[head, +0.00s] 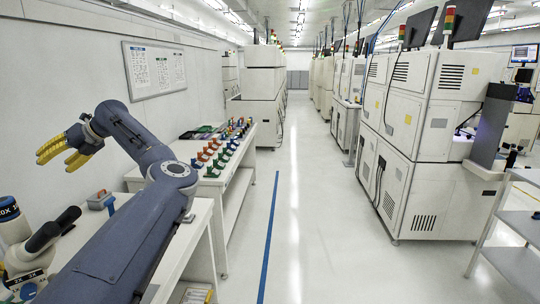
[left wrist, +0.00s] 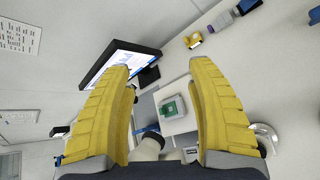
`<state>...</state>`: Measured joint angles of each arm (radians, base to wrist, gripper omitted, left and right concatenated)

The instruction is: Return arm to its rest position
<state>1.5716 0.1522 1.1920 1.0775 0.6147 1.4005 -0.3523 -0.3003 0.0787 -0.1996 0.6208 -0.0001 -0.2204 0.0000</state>
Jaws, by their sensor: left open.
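My left arm (head: 150,215) reaches up from the bottom of the head view and bends at its elbow back to the left. My left gripper (head: 54,157), with yellow ribbed fingers, is raised in front of the white wall at the left. In the left wrist view the two fingers of the left gripper (left wrist: 160,70) stand wide apart with nothing held between them. My right gripper is not in view.
A white bench (head: 240,160) at the left carries rows of red, green and blue pieces (head: 216,150). Microscope-like equipment (head: 22,235) stands at the lower left. Large white machines (head: 425,100) line the right. The aisle floor (head: 310,200) is clear.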

